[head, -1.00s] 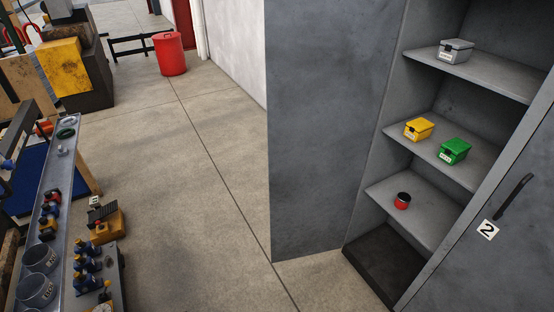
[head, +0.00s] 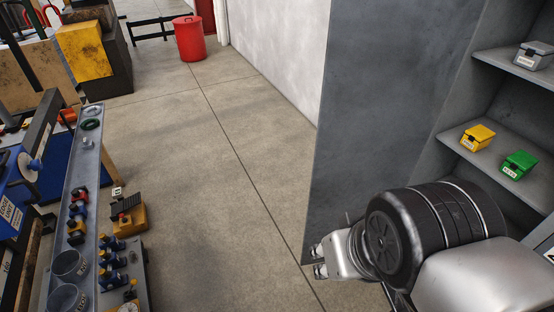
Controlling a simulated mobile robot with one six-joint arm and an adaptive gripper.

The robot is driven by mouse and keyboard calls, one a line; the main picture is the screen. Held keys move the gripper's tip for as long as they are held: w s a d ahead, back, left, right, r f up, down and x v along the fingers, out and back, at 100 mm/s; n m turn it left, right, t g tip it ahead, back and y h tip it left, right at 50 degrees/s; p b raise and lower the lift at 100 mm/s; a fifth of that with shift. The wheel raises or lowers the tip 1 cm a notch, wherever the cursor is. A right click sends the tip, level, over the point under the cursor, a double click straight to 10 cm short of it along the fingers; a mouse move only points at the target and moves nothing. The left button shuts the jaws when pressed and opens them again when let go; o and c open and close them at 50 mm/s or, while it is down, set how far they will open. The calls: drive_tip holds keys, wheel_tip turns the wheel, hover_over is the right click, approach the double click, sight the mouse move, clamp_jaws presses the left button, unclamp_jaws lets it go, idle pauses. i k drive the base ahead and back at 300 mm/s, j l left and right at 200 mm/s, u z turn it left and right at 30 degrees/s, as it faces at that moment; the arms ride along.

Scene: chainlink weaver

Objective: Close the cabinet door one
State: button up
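A large plain grey panel (head: 385,90), which appears to be cabinet door one swung wide open, stands at the left of the cabinet. Its inner face is toward me and no number shows on it. The cabinet (head: 455,110) is open, with shelves inside. My gripper (head: 318,261) points left in front of the door's lower free edge and overlaps it in the picture. I cannot tell whether it touches the door. Its fingertips are small and their opening is unclear. My arm hides the door's lower part and the lower shelves.
Shelves hold a grey box (head: 533,54), a yellow box (head: 477,137) and a green box (head: 518,164). A workbench (head: 85,160) with several small parts and cups stands at the left. A red bin (head: 189,38) stands far back. The floor between (head: 200,200) is clear.

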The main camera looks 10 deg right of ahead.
sight(391, 67)
drive_tip(key=i+j+u, duration=0.15)
drive_tip(key=i, duration=0.25)
drive_tip(key=i+j+u, duration=0.15)
drive_tip(key=i, duration=0.25)
drive_tip(key=i+j+u, duration=0.2)
drive_tip(key=i, duration=0.25)
drive_tip(key=i+z, duration=0.15)
drive_tip(key=z, duration=0.3)
drive_tip(key=i+z, duration=0.15)
drive_tip(key=z, duration=0.3)
drive_tip(key=i+j+z, duration=0.15)
drive_tip(key=z, duration=0.3)
drive_tip(key=i+j+z, duration=0.1)
drive_tip(key=z, duration=0.35)
drive_tip(key=i+j+z, duration=0.1)
drive_tip(key=j+z, duration=0.15)
drive_tip(key=z, duration=0.2)
drive_tip(key=i+j+z, duration=0.15)
drive_tip(key=z, duration=0.25)
drive_tip(key=i+j+z, duration=0.15)
drive_tip(key=z, duration=0.25)
drive_tip(key=i+j+z, duration=0.1)
drive_tip(key=j+z, duration=0.35)
drive_tip(key=j+u, duration=0.35)
drive_tip(key=j, duration=0.4)
drive_tip(key=k+j, duration=0.05)
